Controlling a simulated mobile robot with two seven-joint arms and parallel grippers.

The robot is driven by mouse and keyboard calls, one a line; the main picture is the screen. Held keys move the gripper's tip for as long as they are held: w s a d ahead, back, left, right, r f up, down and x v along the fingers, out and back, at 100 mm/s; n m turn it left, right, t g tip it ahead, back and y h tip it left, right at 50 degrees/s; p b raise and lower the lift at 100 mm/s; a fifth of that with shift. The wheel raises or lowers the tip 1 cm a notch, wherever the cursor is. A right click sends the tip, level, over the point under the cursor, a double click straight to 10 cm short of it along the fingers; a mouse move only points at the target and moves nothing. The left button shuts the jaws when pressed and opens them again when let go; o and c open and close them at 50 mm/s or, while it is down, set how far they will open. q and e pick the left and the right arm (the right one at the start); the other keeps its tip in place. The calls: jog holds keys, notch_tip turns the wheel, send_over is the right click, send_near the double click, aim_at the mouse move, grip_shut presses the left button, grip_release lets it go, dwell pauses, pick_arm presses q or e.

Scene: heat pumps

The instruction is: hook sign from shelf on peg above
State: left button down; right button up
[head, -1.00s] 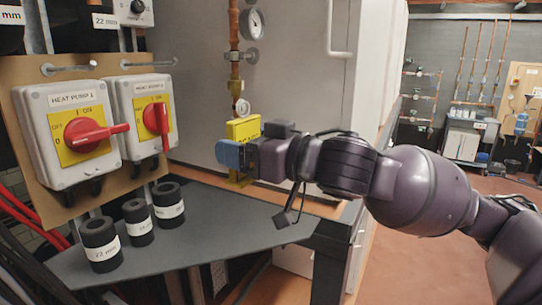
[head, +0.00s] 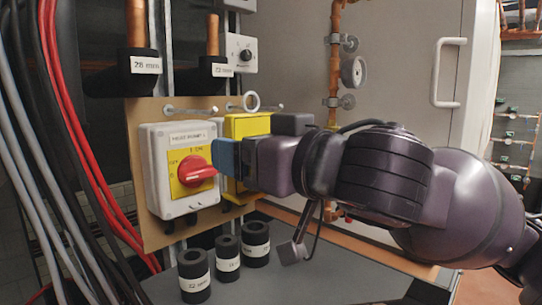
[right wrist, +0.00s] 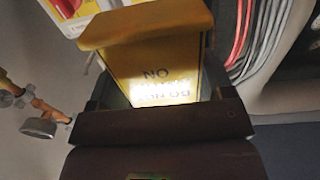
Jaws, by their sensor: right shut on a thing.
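A yellow sign (head: 246,126) with a pale ring (head: 251,101) at its top is in my right gripper (head: 228,157), which is shut on it. The sign hangs in front of the right switch box, which it and the gripper mostly hide. The ring overlaps the right peg (head: 272,108) in the head view; I cannot tell whether it is around the peg or in front of it. In the right wrist view the sign (right wrist: 150,62) fills the space between the fingers, its lettering upside down. My left gripper is not in view.
The left switch box (head: 158,177) has a red handle and its own peg (head: 190,110) above. Black pipe sleeves (head: 227,258) stand on the grey shelf (head: 340,275) below. A copper pipe with gauges (head: 335,70) runs up to the right. Red and grey cables hang at left.

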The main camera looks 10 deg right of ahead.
jog(key=shift+w+a, duration=0.15)
jog(key=shift+f+b+x, duration=0.1)
jog(key=shift+f+x, duration=0.15)
jog(key=shift+x, duration=1.35)
jog(key=shift+f+b+x, duration=0.15)
jog(key=shift+f+x, duration=0.1)
jog(key=shift+x, duration=1.3)
jog(key=shift+f+b+x, duration=0.1)
jog(key=shift+f+x, duration=0.15)
jog(key=shift+x, duration=1.35)
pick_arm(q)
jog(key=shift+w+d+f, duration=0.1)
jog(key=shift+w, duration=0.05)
pick_arm(e)
jog(key=shift+w+f, duration=0.15)
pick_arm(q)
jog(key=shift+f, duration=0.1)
pick_arm(e)
jog(key=o, duration=0.9)
